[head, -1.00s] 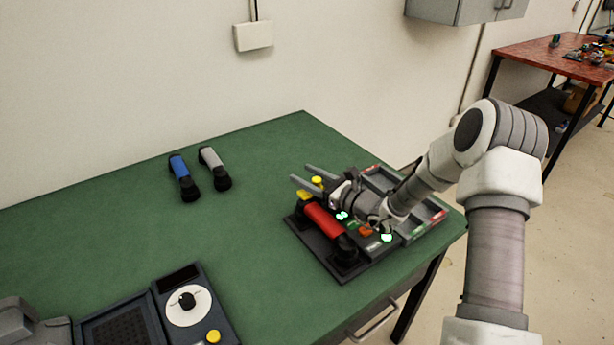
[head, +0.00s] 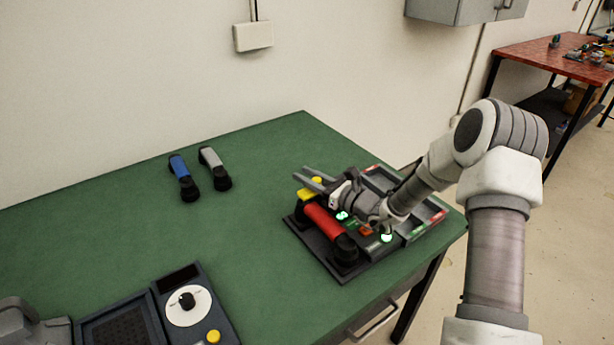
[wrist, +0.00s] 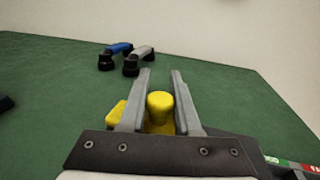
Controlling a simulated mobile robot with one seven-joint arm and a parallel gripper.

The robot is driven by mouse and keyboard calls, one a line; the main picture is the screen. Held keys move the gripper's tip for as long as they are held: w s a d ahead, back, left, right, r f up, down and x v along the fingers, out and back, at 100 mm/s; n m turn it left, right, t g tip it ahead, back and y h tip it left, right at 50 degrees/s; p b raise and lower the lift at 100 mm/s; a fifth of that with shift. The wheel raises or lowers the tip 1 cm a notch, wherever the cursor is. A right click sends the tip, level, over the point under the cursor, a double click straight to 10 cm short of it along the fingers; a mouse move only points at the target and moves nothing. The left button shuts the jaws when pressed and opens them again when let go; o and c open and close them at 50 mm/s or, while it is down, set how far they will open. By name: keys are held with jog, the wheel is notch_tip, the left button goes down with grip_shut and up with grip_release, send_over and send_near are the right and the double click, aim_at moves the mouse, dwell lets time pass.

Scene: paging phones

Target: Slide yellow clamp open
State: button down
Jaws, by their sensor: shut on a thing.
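The yellow clamp (head: 309,194) sits at the far end of the red handset (head: 322,221) on a dark base unit. Its round yellow knob (wrist: 160,104) stands between my gripper's two fingers in the wrist view, with a finger close along each side. My gripper (head: 303,174) is shut on this knob, and its fingertips reach past it. A flat yellow part of the clamp (wrist: 116,113) shows left of the left finger. The fingers and gripper body hide part of the clamp.
Blue (head: 179,166) and grey (head: 210,157) handsets lie on the green table (head: 120,225) at the back left. A dial panel (head: 188,305) is at the front. Grey trays (head: 384,182) stand beside the base unit. The table's middle is clear.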

dwell(0.6)
jog(key=shift+w+d, duration=0.8)
jog(key=shift+d, duration=0.35)
jog(key=shift+w+d, duration=0.75)
jog(key=shift+d, duration=0.35)
jog(key=c, duration=0.6)
grip_release()
jog(key=shift+w+d, duration=0.1)
jog(key=v, duration=1.7)
jog(key=shift+d+r+p, duration=0.1)
jog(key=shift+p, duration=0.25)
